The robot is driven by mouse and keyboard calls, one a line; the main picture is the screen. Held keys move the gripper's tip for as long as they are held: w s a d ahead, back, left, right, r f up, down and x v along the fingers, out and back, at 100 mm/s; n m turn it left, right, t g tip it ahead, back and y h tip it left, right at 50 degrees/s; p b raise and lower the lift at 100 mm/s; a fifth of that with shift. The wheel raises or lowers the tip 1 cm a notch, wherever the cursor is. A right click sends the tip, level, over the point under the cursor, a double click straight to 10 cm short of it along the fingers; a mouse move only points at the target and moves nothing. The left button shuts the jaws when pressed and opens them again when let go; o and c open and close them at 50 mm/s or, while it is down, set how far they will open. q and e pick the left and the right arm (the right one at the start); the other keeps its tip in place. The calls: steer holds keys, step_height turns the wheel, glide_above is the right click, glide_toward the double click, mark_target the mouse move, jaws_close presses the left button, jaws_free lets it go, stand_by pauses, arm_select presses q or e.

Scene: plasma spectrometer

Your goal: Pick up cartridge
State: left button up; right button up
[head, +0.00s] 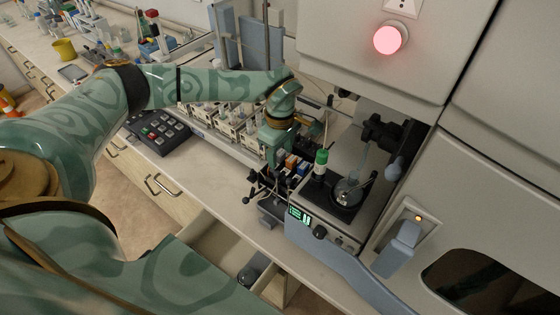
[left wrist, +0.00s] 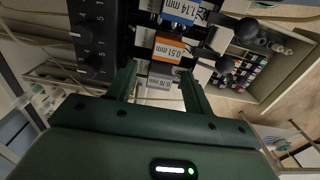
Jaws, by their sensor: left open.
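Several pump cartridges with coloured labels sit side by side on the instrument. In the left wrist view I see a blue-labelled cartridge (left wrist: 180,11) marked 1.14 mm, an orange-labelled cartridge (left wrist: 167,49) marked 0.51 mm and a grey-labelled cartridge (left wrist: 160,84) marked 0.76 mm. The orange one (head: 291,161) and the blue one (head: 303,168) also show in the head view. My left gripper (left wrist: 158,71) is open, its fingers on either side of the grey-labelled cartridge; I cannot tell whether they touch it. In the head view my left gripper (head: 271,155) hangs over the row's left end. My right gripper is not in view.
A green-capped bottle (head: 321,160) and a glass chamber (head: 348,190) stand right of the cartridges. A black dial panel (left wrist: 93,40) is beside them. An open drawer (head: 245,262) lies below. Sample racks (head: 215,125) and a keypad (head: 158,132) are to the left.

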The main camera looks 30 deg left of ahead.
arm_select(q)
steer(key=c, duration=1.1)
steer(key=shift+r, duration=0.1)
steer(key=shift+r, duration=0.5)
steer(key=s+a+r, duration=0.1)
steer(key=s+r, duration=0.3)
steer(key=s+a+r, duration=0.1)
steer(key=s+r, duration=0.3)
steer(key=s, duration=0.1)
steer(key=s+a+r, duration=0.1)
steer(key=s+r, duration=0.3)
steer(key=shift+s+a, duration=0.1)
steer(key=shift+s, duration=0.2)
steer(key=shift+f, duration=0.1)
